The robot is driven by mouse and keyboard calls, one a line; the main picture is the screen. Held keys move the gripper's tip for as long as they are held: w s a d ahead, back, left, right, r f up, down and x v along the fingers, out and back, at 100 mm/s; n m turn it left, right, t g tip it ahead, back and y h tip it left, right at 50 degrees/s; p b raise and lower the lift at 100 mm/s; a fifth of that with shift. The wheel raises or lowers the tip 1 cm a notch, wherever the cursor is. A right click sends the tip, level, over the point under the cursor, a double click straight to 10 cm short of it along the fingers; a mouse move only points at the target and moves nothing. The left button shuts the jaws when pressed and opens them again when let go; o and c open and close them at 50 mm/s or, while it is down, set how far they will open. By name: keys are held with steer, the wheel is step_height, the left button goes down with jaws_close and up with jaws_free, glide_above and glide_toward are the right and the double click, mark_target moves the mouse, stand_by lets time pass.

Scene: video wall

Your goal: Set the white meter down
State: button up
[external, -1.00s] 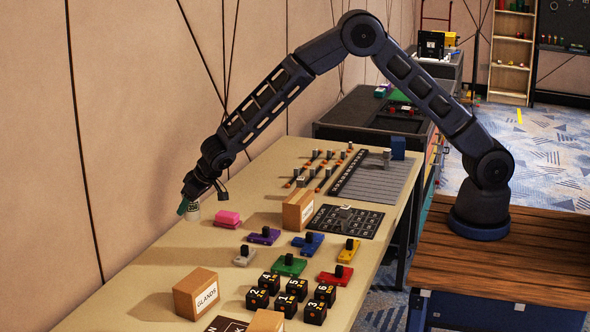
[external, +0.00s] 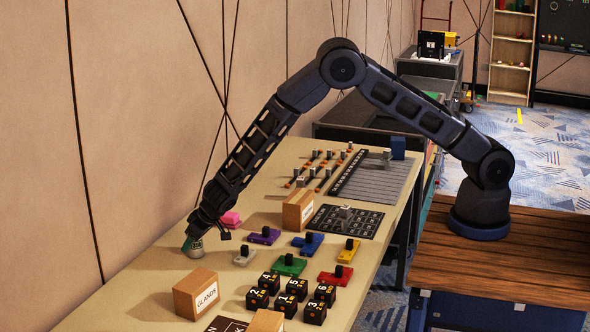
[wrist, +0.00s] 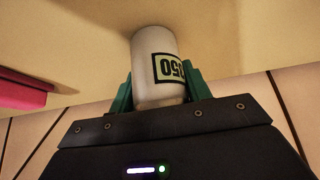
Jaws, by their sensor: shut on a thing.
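The white meter (wrist: 150,62) is a small white cylinder with a dark-framed label reading "050", upside down in the wrist view. My gripper (wrist: 155,92) has its green fingers on both sides of the meter and is shut on it. In the external view the meter (external: 194,252) shows low under my gripper (external: 191,242), at the table's left side behind the GLANDS box. Its far end is close to the tabletop (wrist: 60,25); I cannot tell if it touches.
The GLANDS box (external: 196,293) stands in front of my gripper. A pink block (external: 231,218) is behind it, also at the left of the wrist view (wrist: 22,95). A grey piece (external: 245,257) and purple piece (external: 264,236) lie to the right. Bare tabletop lies left of the box.

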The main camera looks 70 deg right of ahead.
stand_by(0.3)
steer(key=o, duration=1.1)
steer(key=shift+s+r, duration=0.25)
steer(key=shift+r, duration=0.25)
steer(key=v, duration=1.1)
